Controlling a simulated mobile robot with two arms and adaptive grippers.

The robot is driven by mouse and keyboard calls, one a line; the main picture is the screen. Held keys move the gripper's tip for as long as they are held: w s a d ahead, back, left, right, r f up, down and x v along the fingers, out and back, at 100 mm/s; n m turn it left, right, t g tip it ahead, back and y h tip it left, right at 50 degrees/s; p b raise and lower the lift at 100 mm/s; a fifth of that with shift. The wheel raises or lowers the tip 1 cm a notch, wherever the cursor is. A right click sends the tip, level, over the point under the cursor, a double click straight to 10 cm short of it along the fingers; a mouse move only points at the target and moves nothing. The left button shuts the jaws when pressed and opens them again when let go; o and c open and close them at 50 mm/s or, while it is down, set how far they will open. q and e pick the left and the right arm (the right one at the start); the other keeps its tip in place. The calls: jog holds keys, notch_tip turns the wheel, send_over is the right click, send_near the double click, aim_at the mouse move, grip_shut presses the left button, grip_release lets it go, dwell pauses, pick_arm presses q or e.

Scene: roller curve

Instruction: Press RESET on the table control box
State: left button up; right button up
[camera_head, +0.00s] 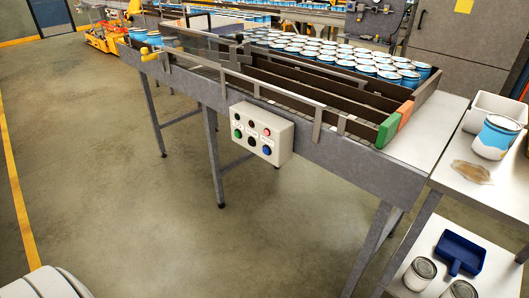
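The control box (262,133) is a light cream box fixed to the near side of the grey roller table (330,150). Its face carries several round buttons in two rows. I see a green button (238,133), a red button (267,132), a blue button (266,150) at the lower right, and some dark ones. The small labels are too blurred to read, so I cannot tell which is marked RESET. Nothing covers the box face. Neither of my grippers is in view.
Many blue and white cans (345,52) stand on the table behind dark rails. A side table at right holds a white bin (485,108), a can (496,138) and a brown spill. A blue dustpan (460,253) lies on its lower shelf. The floor before the box is clear.

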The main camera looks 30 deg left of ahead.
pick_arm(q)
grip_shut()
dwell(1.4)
